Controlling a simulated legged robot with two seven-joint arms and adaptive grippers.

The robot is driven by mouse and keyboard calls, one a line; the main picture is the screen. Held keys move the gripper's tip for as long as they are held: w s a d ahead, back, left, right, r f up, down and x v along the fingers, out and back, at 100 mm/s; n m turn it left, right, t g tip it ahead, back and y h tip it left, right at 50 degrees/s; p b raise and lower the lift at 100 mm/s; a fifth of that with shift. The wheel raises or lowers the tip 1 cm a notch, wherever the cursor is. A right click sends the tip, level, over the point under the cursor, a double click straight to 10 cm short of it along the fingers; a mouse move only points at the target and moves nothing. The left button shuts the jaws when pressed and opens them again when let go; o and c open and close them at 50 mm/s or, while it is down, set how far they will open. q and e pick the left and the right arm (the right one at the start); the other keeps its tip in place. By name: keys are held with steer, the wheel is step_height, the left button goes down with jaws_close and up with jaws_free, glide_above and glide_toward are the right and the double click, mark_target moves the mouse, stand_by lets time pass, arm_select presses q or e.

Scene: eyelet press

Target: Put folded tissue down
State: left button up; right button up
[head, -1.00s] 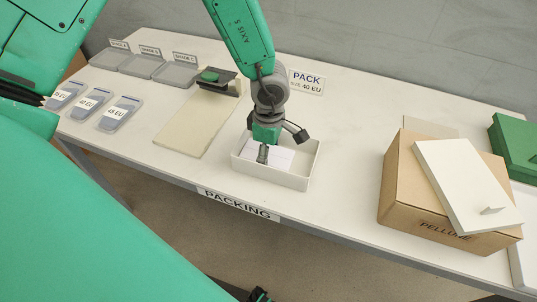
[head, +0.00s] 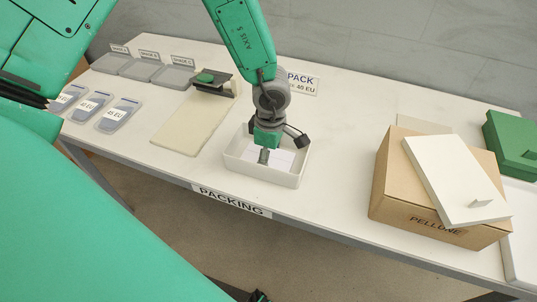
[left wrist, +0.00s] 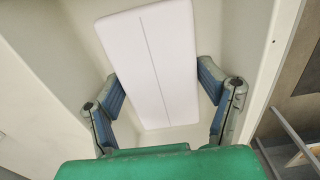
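The folded tissue (left wrist: 152,60) is a white rectangular pad with a centre line, lying flat in the shallow white box (head: 262,174) on the table. In the head view the tissue (head: 284,160) is partly hidden behind my left gripper (head: 283,150), which reaches down into the box from above. In the left wrist view the fingers of the left gripper (left wrist: 162,88) are spread, one on each side of the tissue, with narrow gaps beside its edges. My right gripper is not seen.
Left of the box lie a beige board (head: 190,127) and a dark block with a green pad (head: 212,80). Grey trays (head: 143,67) and labelled packets (head: 118,115) are farther left. A cardboard box (head: 400,190) with a white lid (head: 455,180) stands right. Table between is clear.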

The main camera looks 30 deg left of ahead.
mark_target(274, 158)
arm_select(q)
steer(key=r, duration=0.2)
steer(key=d+r+p, duration=0.1)
steer(key=r, duration=0.2)
steer(key=shift+w, duration=0.15)
step_height(274, 158, up, 8)
steer(key=p, duration=0.2)
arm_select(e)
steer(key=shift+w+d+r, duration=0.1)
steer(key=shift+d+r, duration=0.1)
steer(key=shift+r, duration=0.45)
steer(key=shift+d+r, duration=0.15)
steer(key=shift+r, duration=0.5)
